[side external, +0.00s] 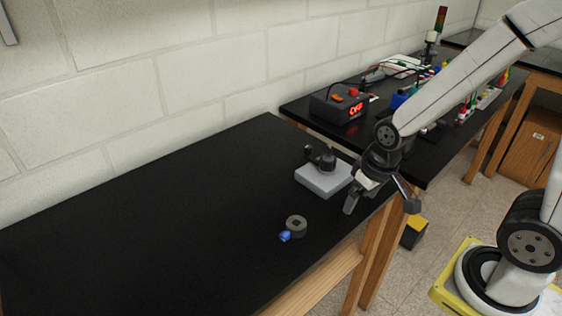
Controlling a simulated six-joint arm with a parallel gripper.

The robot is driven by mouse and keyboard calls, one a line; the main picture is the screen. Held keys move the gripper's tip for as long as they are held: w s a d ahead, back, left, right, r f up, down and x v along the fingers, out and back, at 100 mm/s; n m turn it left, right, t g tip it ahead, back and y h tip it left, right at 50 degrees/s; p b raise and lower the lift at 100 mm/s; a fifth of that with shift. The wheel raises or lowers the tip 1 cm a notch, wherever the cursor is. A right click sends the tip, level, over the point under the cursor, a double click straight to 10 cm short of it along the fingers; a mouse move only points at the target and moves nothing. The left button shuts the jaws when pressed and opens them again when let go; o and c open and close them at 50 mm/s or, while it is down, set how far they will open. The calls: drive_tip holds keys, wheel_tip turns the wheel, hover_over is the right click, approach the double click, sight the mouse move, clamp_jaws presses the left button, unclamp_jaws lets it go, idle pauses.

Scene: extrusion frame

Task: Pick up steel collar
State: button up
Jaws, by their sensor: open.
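The steel collar (296,226) appears to be the grey ring-shaped part with a dark centre, lying on the black tabletop near its front edge. A small blue piece (285,236) lies at its lower left, touching or very close to it. My gripper (380,207) is open, with its two fingers spread wide, right of the collar and above the table's front edge. It is apart from the collar, and I see nothing between the fingers.
A grey block with a dark knobbed fixture (323,179) stands just left of my gripper. A box with a red display (340,106) and several small items sit on the second table behind. The black table (130,230) is clear to the left.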

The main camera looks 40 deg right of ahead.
drive_tip(key=m, duration=0.1)
drive_tip(key=m+t+y, duration=0.1)
drive_tip(key=m+y, duration=1.1)
drive_tip(key=m, duration=0.7)
approach(292, 226)
drive_tip(key=shift+s+a+f, duration=0.2)
drive_tip(key=shift+f, duration=0.25)
drive_tip(key=shift+s+a+f, duration=0.2)
drive_tip(key=shift+s+f, duration=0.05)
drive_tip(key=shift+f, duration=0.25)
drive_tip(key=shift+w+d+m+t+y, duration=0.3)
drive_tip(key=shift+w+m+t, duration=0.2)
drive_tip(key=shift+t, duration=0.2)
drive_tip(key=shift+x, duration=1.4)
drive_tip(key=shift+a, duration=0.1)
drive_tip(key=shift+x, duration=2.5)
drive_tip(key=shift+s, duration=0.15)
